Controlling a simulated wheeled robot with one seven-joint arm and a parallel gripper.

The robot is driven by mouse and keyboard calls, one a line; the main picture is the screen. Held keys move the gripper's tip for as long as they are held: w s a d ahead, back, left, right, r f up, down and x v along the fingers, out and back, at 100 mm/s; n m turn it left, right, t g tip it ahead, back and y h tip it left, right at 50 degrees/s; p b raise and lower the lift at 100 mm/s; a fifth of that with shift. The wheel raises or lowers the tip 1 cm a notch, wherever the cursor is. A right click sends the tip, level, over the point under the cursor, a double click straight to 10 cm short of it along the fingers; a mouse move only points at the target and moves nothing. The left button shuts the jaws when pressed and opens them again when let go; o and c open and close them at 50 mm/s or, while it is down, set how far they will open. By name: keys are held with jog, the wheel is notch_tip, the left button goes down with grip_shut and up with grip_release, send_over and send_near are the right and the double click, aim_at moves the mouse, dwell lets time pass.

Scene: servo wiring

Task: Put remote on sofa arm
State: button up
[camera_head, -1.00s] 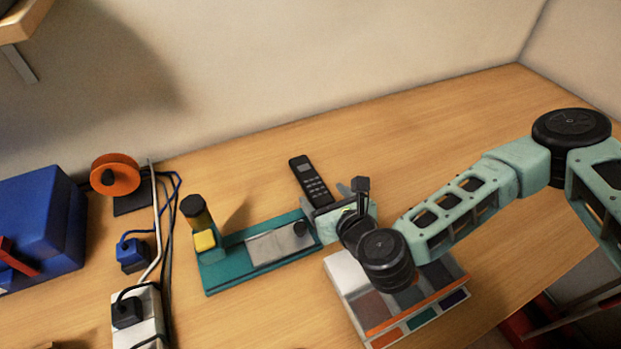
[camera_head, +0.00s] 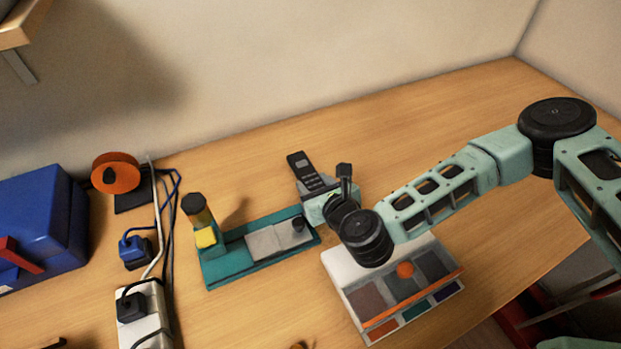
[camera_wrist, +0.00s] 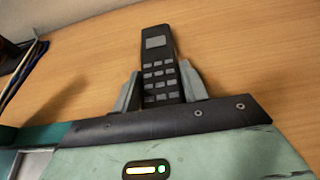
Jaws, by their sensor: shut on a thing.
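The remote (camera_head: 302,168) is a black handset with a small grey screen and grey keys, near the middle of the wooden bench. My gripper (camera_head: 318,188) is shut on the remote's lower part, with the screen end pointing away from me. In the wrist view the remote (camera_wrist: 161,62) stands out between the two grey-green fingers (camera_wrist: 160,90); its lower end is hidden behind my gripper body. I cannot tell how far it is off the bench. No sofa arm shows in these views.
A teal fixture (camera_head: 232,264) with a yellow block lies left of my gripper. A white compartment tray (camera_head: 345,270) sits below my arm. An orange spool (camera_head: 117,172), a blue box (camera_head: 45,215) and a power strip (camera_head: 150,322) stand left. The bench's back right is clear.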

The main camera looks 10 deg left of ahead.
aim_at(315, 185)
notch_tip(315, 185, up, 10)
jog(key=b, duration=0.1)
dwell(0.4)
